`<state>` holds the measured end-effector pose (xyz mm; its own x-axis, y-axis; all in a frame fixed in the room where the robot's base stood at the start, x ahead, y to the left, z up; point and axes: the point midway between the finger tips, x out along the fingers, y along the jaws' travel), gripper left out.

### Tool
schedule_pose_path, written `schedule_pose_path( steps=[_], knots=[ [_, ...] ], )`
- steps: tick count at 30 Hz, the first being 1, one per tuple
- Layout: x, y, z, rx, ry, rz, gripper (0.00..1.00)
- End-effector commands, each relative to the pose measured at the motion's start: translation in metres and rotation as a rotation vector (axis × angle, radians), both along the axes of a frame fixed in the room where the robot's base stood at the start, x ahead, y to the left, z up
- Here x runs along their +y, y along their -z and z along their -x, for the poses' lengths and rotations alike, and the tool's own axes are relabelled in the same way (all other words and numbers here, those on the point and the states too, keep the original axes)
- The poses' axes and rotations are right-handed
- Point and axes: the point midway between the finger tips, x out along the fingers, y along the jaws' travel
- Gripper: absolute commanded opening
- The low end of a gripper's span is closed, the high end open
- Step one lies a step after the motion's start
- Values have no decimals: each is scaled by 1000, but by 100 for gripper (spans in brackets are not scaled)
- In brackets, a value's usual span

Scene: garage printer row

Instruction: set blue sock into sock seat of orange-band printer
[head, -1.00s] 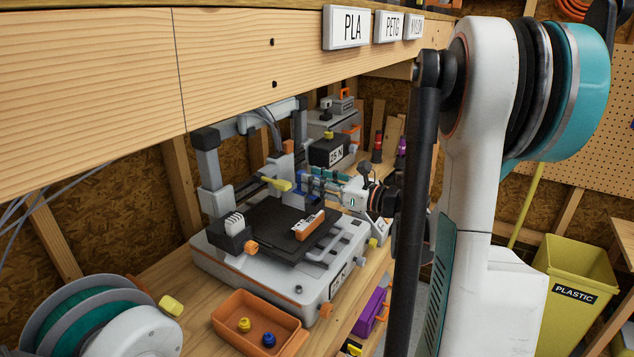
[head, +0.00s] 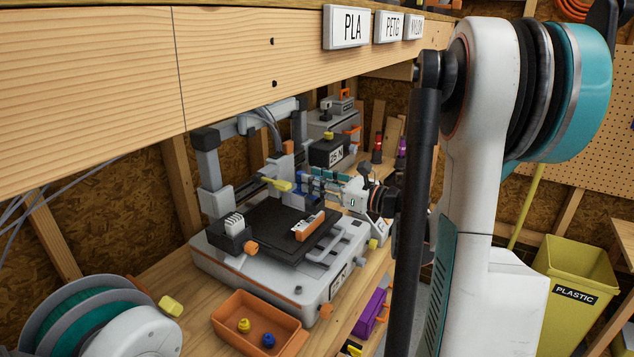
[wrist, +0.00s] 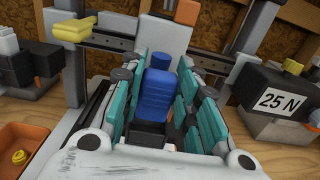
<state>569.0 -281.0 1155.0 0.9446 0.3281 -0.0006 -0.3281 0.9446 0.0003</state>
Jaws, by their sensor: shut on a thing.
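My gripper (wrist: 158,110) is shut on the blue sock (wrist: 158,95), which stands between the teal-padded fingers in the wrist view. In the head view my gripper (head: 315,185) reaches in from the right over the near printer (head: 215,255), with the blue sock (head: 297,197) at its tips beside the grey print head (head: 279,168). An orange piece (head: 287,146) tops that head; it also shows in the wrist view (wrist: 187,12). The sock appears just in front of the head in the wrist view (wrist: 162,32). The sock seat is hidden, and I cannot tell whether they touch.
A yellow lever (head: 276,184) sticks out left of the head. A black box marked 25 N (wrist: 282,98) stands at right in the wrist view. An orange tray (head: 230,322) with yellow and blue pieces lies in front. A wooden beam (head: 90,80) crosses above.

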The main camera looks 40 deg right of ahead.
Motion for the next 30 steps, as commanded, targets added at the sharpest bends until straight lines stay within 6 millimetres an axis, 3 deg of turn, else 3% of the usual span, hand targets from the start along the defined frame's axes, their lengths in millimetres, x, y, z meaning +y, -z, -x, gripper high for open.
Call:
schedule_pose_path(
  steps=[30],
  knots=[
    [0, 13, 0, 0, 0, 0, 12]
  ],
)
